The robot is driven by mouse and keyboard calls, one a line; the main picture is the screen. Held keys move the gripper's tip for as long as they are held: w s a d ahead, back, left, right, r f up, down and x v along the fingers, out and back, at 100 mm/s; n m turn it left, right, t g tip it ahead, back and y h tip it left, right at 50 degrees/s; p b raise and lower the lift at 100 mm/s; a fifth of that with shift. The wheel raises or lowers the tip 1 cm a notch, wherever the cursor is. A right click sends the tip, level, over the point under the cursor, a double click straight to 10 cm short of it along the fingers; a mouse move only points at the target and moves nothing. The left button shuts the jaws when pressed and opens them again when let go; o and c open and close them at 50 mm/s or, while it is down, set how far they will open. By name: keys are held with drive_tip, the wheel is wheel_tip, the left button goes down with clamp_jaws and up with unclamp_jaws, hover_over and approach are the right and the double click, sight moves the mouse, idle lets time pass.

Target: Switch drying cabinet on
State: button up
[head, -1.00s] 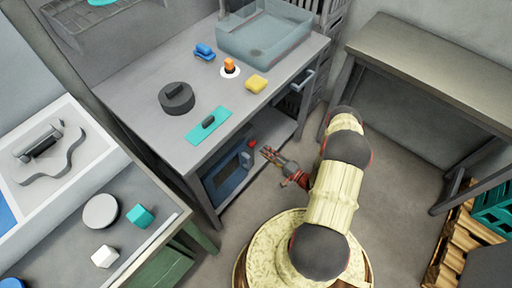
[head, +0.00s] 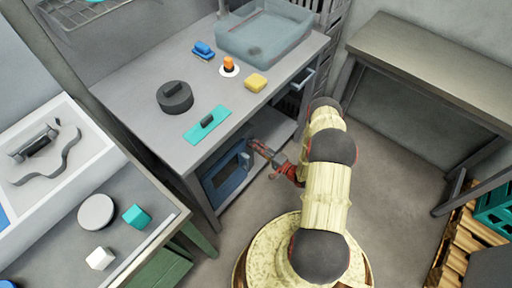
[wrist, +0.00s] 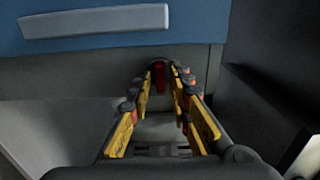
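The drying cabinet (head: 226,178) is a blue-fronted box on the shelf under the grey counter in the head view. In the wrist view its blue door (wrist: 110,53) and pale bar handle (wrist: 95,22) fill the top. My gripper (head: 254,145) reaches to the cabinet's right side in the head view. In the wrist view my gripper (wrist: 161,76) is open, its yellow-padded fingers either side of the red switch. I cannot tell if they touch it. The switch is hidden in the head view.
The counter (head: 140,105) above carries a black round lidded thing (head: 175,97), a teal float (head: 207,124), a yellow sponge (head: 256,82) and a basin (head: 265,40).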

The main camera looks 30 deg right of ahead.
clamp_jaws()
drive_tip(key=shift+m, duration=0.3)
drive_tip(key=shift+f+m+b, duration=0.1)
drive_tip(key=shift+m+b, duration=0.75)
drive_tip(key=shift+m, duration=7.85)
drive_tip(key=shift+s, duration=0.1)
drive_tip(key=shift+o, duration=1)
unclamp_jaws()
